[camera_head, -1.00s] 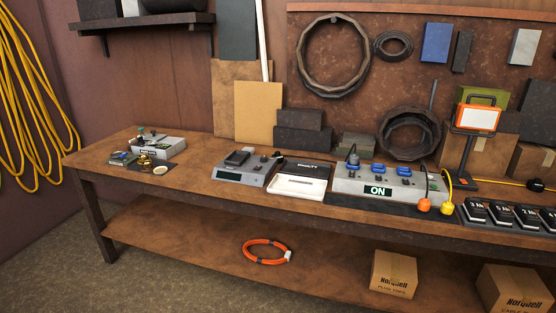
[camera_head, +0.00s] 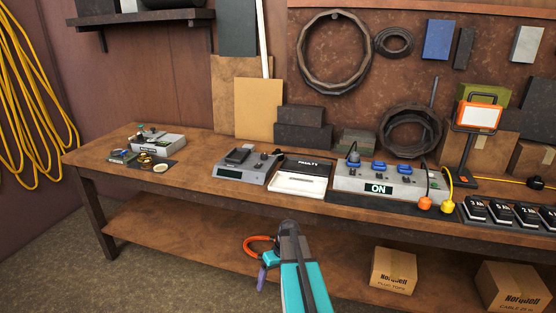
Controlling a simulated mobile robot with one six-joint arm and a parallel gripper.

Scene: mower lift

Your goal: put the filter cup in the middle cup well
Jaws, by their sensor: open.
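My gripper (camera_head: 264,268) shows small and partly hidden at the lower middle, beside my teal arm, in front of the bench's lower shelf. It is open, with nothing seen in it, and well apart from the bench-top items. At the left end of the bench is a grey unit (camera_head: 162,143) with small parts around it. A small brass-coloured round part (camera_head: 145,159) and a pale round dish (camera_head: 160,168) are in front of it. I cannot tell at this size which part is the filter cup, or make out the middle cup well.
The wooden bench (camera_head: 200,198) carries a grey instrument (camera_head: 243,168), a white-and-black tray (camera_head: 298,180), a power box (camera_head: 380,182) reading ON, a work lamp (camera_head: 477,117) and several black batteries (camera_head: 500,213).

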